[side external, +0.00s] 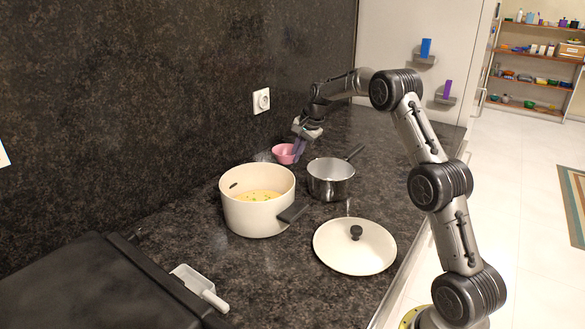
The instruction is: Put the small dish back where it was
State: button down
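A small pink dish (283,153) stands at the back of the dark counter, near the wall, behind the cream pot. My gripper (299,149) points down at the dish's right side. Its purplish fingers overlap the dish's right rim in this view. They are too small to show whether they are open, shut or holding the rim. I cannot tell whether the dish rests on the counter or is slightly raised.
A cream pot (243,213) with yellow contents stands in front of the dish. A steel saucepan (331,188) is to its right. A cream lid (338,255) lies near the counter's right edge. A scoop (197,283) lies at front left. Counter (275,280) is free in front.

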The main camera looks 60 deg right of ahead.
jog(key=shift+w+d+f, duration=0.25)
jog(key=shift+w+f, duration=0.25)
jog(key=shift+f, duration=0.15)
jog(key=shift+w+d+f, duration=0.25)
jog(key=shift+w+f, duration=0.2)
jog(key=shift+f, duration=0.15)
jog(key=shift+w+f, duration=0.1)
jog(key=shift+f, duration=1.55)
jog(key=c, duration=1.1)
grip_release()
jog(key=shift+f, duration=0.15)
